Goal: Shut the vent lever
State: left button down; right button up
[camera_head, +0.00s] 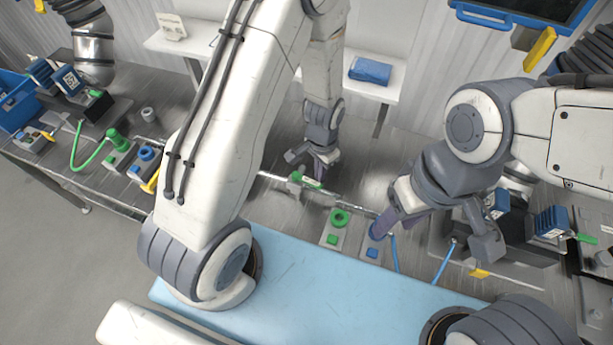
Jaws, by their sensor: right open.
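No part is clearly marked as the vent lever. A small green handle (313,183) sits on a fitting on the thin metal pipe (345,203) at the bench's middle. My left gripper (312,165) points down just behind and above this handle. Its fingertips are small and dark, so I cannot tell its opening or whether it touches the handle. My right gripper (432,238) is open, its fingers wide apart over the bench. Its left finger is close to the blue port block (373,253), and contact is unclear. A green port block (333,239) stands beside it.
Blue hoses (443,263) lie below my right gripper. At the left are a green hose (76,150), green and blue fittings (117,150) and a blue bin (18,100). A shelf (393,92) with a folded blue cloth (370,71) stands behind. A pale blue mat (300,290) lies in front.

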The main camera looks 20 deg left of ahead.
pick_arm(q)
jog(key=shift+s, duration=1.15)
jog(key=shift+a, duration=0.1)
jog(key=shift+s+a, duration=0.15)
jog(key=shift+s, duration=0.4)
jog(key=shift+s+a, duration=0.15)
jog(key=shift+s, duration=0.35)
